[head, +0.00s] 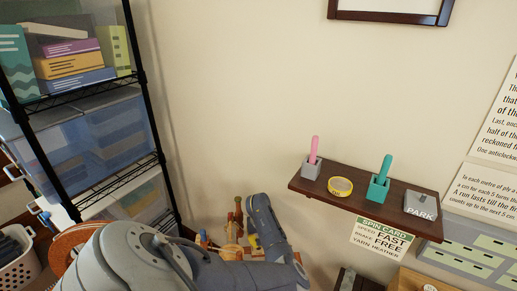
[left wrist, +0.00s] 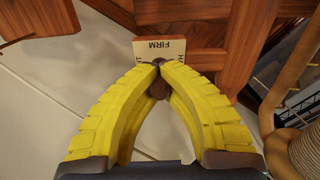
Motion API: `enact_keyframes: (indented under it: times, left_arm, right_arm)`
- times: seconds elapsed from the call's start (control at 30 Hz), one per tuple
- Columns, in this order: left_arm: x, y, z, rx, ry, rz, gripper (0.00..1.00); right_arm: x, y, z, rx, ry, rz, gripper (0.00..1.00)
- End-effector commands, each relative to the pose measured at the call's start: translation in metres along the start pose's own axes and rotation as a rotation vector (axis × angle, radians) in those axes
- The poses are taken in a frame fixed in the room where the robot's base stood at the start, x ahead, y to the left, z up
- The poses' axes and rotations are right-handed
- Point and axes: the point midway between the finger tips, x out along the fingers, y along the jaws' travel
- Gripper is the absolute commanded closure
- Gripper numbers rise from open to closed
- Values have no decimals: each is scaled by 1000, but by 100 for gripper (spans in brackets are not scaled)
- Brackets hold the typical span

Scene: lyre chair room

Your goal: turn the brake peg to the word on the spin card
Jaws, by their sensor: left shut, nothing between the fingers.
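The spin card (head: 383,238) hangs below the wall shelf in the head view and reads SPEED FAST, BRAKE FREE, YARN HEATHER. In the left wrist view a cream label plate (left wrist: 147,48) on reddish wood shows FIRM upside down. Other lettering at its sides is partly hidden by my fingers. My left gripper (left wrist: 159,63) is shut and empty, its yellow fingertips together at the plate. A dark brown round knob (left wrist: 158,90), perhaps the brake peg, shows between and behind the fingers; I cannot tell whether they touch it. My right gripper is not in view.
The wall shelf (head: 335,197) holds a pink peg (head: 314,150) in a grey block, a yellow ring (head: 340,187), a teal peg (head: 385,166) and a grey PARK block (head: 420,206). A wire rack (head: 150,100) stands left. Wooden parts (head: 233,228) lie beside my left arm.

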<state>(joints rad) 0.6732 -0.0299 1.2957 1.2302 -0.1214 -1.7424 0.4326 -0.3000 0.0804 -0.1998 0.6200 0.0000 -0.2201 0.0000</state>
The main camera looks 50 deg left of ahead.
Motion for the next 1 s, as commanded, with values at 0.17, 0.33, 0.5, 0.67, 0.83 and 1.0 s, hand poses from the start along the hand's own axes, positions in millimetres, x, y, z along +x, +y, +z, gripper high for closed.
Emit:
enact_keyframes:
  times: [0.17,0.33,0.5,0.67,0.83,1.0]
  left_arm:
    - [-1,0,-2,-1,3,1,85]
    - [-1,0,-1,0,2,1,65]
    - [0,0,0,0,1,0,60]
    - [-2,0,-1,0,1,1,60]
    - [-16,1,-1,-1,3,2,60]
    - [-45,2,-2,-2,5,4,60]
  right_arm:
    - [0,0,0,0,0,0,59]
    - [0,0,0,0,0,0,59]
    - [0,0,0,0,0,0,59]
    - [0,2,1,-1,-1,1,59]
    - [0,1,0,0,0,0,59]
    - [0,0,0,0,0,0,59]
